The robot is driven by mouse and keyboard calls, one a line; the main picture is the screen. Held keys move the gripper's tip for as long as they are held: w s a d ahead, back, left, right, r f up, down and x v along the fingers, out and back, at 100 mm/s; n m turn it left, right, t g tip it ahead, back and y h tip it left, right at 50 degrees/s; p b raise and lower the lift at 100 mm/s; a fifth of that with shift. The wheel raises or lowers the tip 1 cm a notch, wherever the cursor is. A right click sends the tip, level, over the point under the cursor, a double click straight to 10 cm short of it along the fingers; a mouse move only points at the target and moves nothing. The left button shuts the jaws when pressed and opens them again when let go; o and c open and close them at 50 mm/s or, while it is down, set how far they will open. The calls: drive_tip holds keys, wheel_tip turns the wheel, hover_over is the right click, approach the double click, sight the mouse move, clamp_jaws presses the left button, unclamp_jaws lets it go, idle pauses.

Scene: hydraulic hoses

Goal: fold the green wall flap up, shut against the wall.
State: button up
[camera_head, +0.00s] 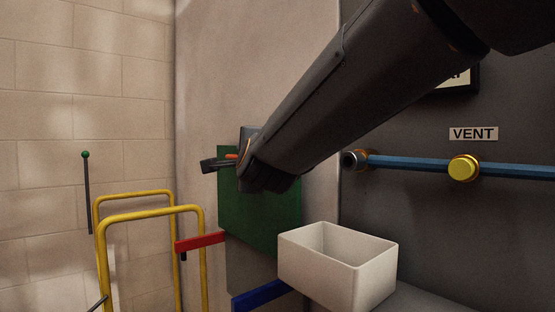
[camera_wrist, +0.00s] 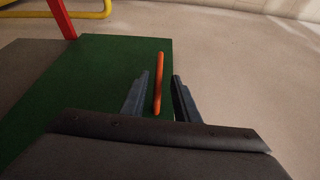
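The green wall flap (camera_head: 262,215) is a flat panel beside the pale wall in the head view, partly covered by my arm. It also shows in the wrist view (camera_wrist: 85,95), filling the left and middle. Whether it touches the wall cannot be told. An orange bar (camera_wrist: 159,82), like a handle, lies at the flap's right part. My gripper (camera_wrist: 160,76) is open, with one finger on each side of the bar and a visible gap to both. In the head view my gripper (camera_head: 210,165) is at the flap's upper left, largely hidden by my wrist.
A white open box (camera_head: 310,262) stands right of the flap. Red (camera_head: 200,241) and blue (camera_head: 262,294) bars stick out near its lower edge. Yellow rails (camera_head: 150,212) stand at left. A blue pipe (camera_head: 410,164) with a yellow knob (camera_head: 464,168) runs at right.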

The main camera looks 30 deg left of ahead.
drive_tip(key=shift+v, duration=1.85)
